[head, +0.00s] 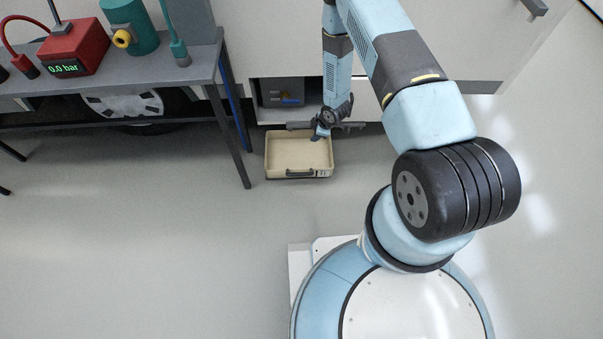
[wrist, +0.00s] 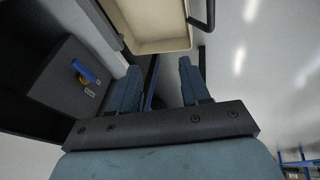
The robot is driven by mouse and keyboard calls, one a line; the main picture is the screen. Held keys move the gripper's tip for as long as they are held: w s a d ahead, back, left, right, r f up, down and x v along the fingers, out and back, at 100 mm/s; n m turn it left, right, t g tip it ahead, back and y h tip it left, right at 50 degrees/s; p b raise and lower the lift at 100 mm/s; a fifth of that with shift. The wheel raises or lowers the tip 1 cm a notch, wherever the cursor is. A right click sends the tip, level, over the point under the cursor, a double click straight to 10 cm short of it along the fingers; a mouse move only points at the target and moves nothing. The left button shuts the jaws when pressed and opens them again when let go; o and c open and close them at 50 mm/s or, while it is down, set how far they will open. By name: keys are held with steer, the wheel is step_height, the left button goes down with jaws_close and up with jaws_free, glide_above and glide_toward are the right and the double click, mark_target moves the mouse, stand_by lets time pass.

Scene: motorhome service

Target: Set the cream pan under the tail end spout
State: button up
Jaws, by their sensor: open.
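The cream pan (head: 285,157) is a shallow, empty rectangular tray on the floor, with a dark handle on its near side. In the wrist view the pan (wrist: 155,22) shows at the top, beyond the fingertips, partly cut off. My gripper (head: 322,131) is over the pan's far right part in the head view. In the wrist view my gripper (wrist: 158,75) is open, with nothing between its two fingers. A grey box with a blue lever (head: 283,92) is in the open locker behind the pan. I cannot make out a spout for certain.
A grey bench (head: 200,68) with a red gauge box (head: 75,46) and a teal canister (head: 133,28) stands left of the pan. Its near leg is close to the pan's left side. The white vehicle body (head: 275,40) rises behind. Floor nearer me is clear.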

steer(key=n+g+y, duration=0.1)
glide_toward(300, 174)
steer(key=x, duration=0.8)
steer(key=shift+w+a+f, duration=0.1)
steer(key=shift+w+f, duration=0.05)
steer(key=shift+f, duration=0.1)
jaws_close()
stand_by(0.5)
